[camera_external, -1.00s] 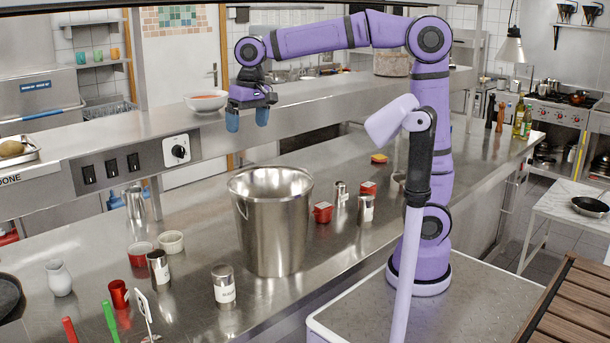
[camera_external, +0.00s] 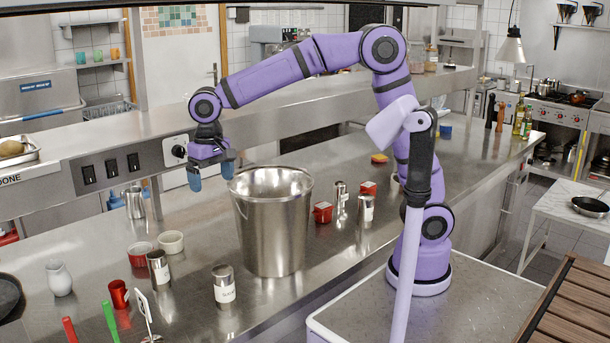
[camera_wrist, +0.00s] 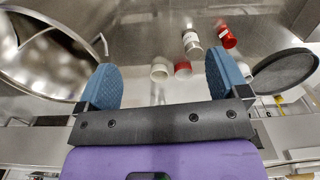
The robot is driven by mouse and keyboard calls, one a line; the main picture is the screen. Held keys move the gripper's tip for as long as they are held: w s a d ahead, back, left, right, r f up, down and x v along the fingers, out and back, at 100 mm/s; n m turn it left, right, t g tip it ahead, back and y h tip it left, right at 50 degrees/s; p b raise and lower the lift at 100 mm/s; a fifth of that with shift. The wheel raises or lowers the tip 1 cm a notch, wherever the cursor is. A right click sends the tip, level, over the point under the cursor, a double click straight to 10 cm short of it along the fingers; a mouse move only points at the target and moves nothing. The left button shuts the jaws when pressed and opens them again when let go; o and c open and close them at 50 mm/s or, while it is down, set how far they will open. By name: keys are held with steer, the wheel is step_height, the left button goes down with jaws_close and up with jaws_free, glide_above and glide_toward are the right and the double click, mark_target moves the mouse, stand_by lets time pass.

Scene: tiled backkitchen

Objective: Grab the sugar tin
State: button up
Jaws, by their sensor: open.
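Several metal tins with white labels stand on the steel counter; their print is too small to tell which is sugar. One tin (camera_external: 158,268) stands by the red cup, and it also shows in the wrist view (camera_wrist: 192,44). Another tin (camera_external: 224,287) stands at the front, left of the bucket. A third tin (camera_external: 366,209) stands right of the bucket, near a smaller shaker (camera_external: 340,192). My gripper (camera_external: 211,176) is open and empty, well above the counter, left of and behind the bucket's rim. Its blue fingers (camera_wrist: 165,80) are wide apart in the wrist view.
A tall steel bucket (camera_external: 272,230) stands mid-counter. A red cup (camera_external: 118,294), red ramekin (camera_external: 140,252), white ramekin (camera_external: 171,242) and white jug (camera_external: 60,279) are at left. A dark pan (camera_wrist: 285,72) lies beyond. A raised steel shelf (camera_external: 290,97) runs behind my gripper.

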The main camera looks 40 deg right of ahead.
mark_target(221, 269)
step_height(221, 269, down, 25)
steer(key=shift+s+f, duration=0.2)
steer(key=shift+f, duration=2.55)
steer(key=shift+c, duration=0.2)
steer(key=c, duration=1.2)
steer(key=shift+r, duration=0.1)
